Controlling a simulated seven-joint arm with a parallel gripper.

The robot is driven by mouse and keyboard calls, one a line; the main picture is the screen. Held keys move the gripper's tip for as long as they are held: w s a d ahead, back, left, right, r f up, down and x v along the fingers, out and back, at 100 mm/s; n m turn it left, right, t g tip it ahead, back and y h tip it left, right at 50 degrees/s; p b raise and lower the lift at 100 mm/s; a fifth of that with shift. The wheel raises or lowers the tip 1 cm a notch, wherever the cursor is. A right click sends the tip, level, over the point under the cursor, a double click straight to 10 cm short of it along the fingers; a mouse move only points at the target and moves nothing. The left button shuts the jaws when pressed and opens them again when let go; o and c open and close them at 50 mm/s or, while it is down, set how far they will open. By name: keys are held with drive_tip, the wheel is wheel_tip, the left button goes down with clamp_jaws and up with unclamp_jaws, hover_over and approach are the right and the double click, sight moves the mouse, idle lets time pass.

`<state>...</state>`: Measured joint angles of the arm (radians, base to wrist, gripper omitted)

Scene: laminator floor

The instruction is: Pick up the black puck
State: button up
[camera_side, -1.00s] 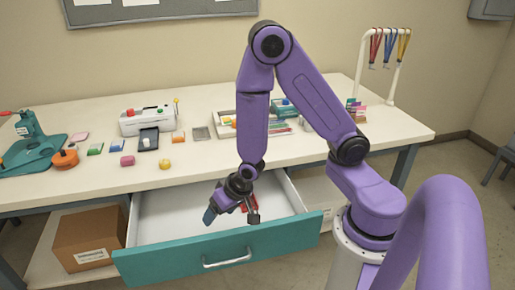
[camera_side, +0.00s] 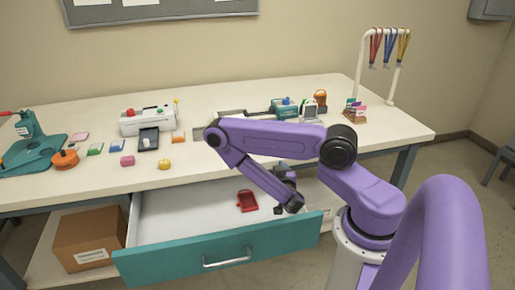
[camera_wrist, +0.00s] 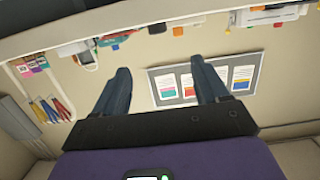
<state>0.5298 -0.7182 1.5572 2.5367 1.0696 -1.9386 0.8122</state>
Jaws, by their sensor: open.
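I cannot make out a black puck in either view; it may be hidden or too small to tell. My gripper (camera_wrist: 160,64) is open and empty in the wrist view, its two blue-grey fingers spread apart and aimed at the wall. In the side view the dark gripper (camera_side: 284,170) is partly hidden behind my forearm, near the table's front edge above the right part of the drawer.
The open drawer (camera_side: 175,215) holds a red item (camera_side: 247,201). On the white table (camera_side: 215,165) stand a teal press (camera_side: 30,143), an orange round piece (camera_side: 65,159), a black tray (camera_side: 149,146), a white machine (camera_side: 147,121) and a lanyard rack (camera_side: 361,60). A cardboard box (camera_side: 90,238) sits below.

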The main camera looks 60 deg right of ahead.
sight(262, 160)
drive_tip(key=x, duration=1.2)
drive_tip(key=shift+r, duration=0.15)
drive_tip(key=shift+s+d+x, duration=0.1)
drive_tip(key=shift+x, duration=1.25)
drive_tip(key=shift+s+d+x, duration=0.1)
drive_tip(key=shift+d+x, duration=0.05)
drive_tip(key=shift+x, duration=1.2)
drive_tip(key=c, duration=1.2)
